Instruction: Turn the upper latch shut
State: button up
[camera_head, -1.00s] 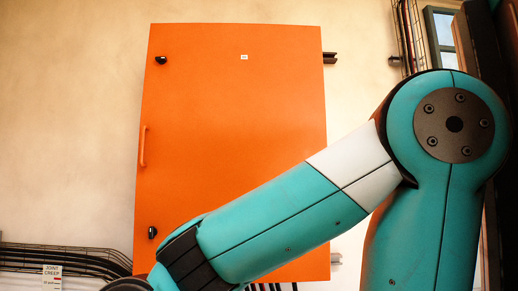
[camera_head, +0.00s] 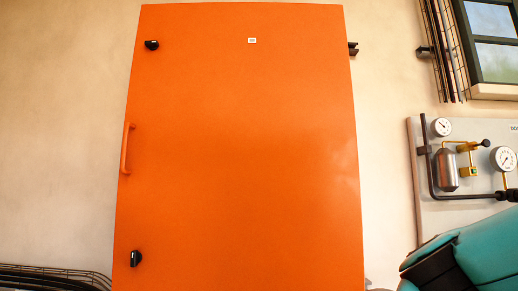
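The orange cabinet door (camera_head: 240,150) fills the middle of the head view and looks closed. The upper latch (camera_head: 152,45) is a small black knob near the door's top left corner; it lies roughly level. The lower latch (camera_head: 135,258) is a similar black knob near the bottom left, standing roughly upright. An orange handle (camera_head: 127,149) is on the left edge between them. My gripper is not in view; only part of my teal arm shows at the bottom right, apart from the door.
A grey panel (camera_head: 430,215) with gauges, a cylinder and pipes is on the wall at right, behind my arm. A window (camera_head: 494,55) and vertical cables (camera_head: 444,50) are at top right. Dark cables (camera_head: 45,278) run along the bottom left. The space before the door looks clear.

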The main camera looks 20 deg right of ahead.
aim_at(153, 45)
jog(key=z, duration=0.45)
jog(key=k, duration=1.15)
jog(key=u, duration=0.35)
jog(key=i, duration=0.75)
jog(key=u, duration=0.35)
jog(key=k, duration=0.35)
jog(key=u, duration=0.9)
jog(key=i, duration=1.15)
jog(key=z, duration=0.3)
